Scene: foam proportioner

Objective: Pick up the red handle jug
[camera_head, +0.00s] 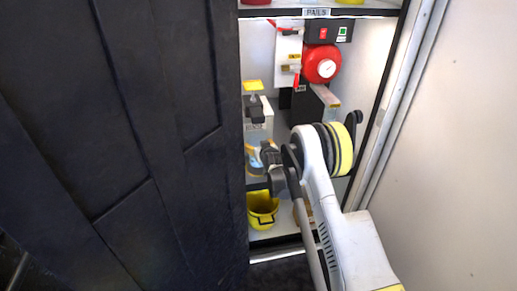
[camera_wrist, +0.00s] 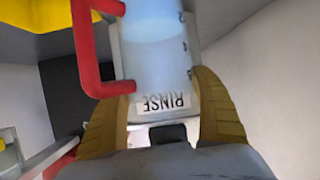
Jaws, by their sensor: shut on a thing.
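The red handle jug (camera_wrist: 155,45) is clear, with pale blue liquid, scale marks and a label reading RINSE that shows upside down in the wrist view. Its red handle (camera_wrist: 84,50) is on the left there. My gripper (camera_wrist: 163,85) has one tan finger on each side of the jug and is shut on its body, not on the handle. In the head view my gripper (camera_head: 264,154) is inside the cabinet, and the jug shows only as a small bluish patch beside it, largely hidden. I cannot tell whether the jug touches the shelf.
A dark panel (camera_head: 125,140) fills the left of the head view, close to my gripper. A yellow pail (camera_head: 262,212) stands below. A red round unit (camera_head: 321,64) is on the back wall, under the PAILS shelf (camera_head: 317,13). A pale wall (camera_head: 460,130) is at right.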

